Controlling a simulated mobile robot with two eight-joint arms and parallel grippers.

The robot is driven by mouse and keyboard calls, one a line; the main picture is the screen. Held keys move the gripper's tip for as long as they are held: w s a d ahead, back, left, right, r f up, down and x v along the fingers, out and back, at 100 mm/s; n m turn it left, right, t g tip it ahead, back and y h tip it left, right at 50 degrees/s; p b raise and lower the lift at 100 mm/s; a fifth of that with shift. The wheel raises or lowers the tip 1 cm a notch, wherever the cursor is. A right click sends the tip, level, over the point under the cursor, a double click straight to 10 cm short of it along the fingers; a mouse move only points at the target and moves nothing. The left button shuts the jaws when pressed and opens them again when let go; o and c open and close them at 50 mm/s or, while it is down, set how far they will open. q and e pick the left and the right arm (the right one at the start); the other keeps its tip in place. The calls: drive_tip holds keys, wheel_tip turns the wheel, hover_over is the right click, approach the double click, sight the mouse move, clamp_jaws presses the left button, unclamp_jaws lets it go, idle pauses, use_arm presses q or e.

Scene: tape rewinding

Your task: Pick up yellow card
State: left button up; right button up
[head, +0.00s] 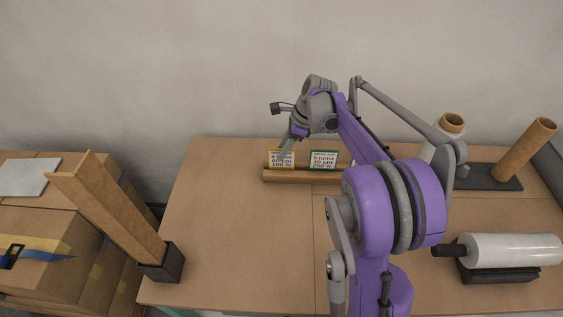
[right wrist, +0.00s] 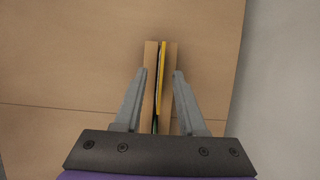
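The yellow card (head: 281,158) stands upright in a wooden holder (head: 300,177) near the back of the table, with printed text on its face. A green-edged card (head: 323,160) stands to its right in the same holder. My right gripper (head: 284,148) is at the yellow card, its fingers partly hidden in the head view. In the right wrist view the yellow card (right wrist: 162,75) shows edge-on between the two open fingers (right wrist: 160,75), with gaps on both sides. My left gripper is not in view.
A leaning brown post (head: 105,205) in a black base stands at the table's left edge. A clear film roll (head: 510,249) lies at the right. Cardboard tubes (head: 527,150) stand at the back right. The table's left half is mostly clear.

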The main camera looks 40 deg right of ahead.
sight(282, 162)
drive_tip(key=x, duration=0.4)
drive_tip(key=shift+w+f, duration=0.1)
drive_tip(key=shift+f, duration=0.05)
clamp_jaws()
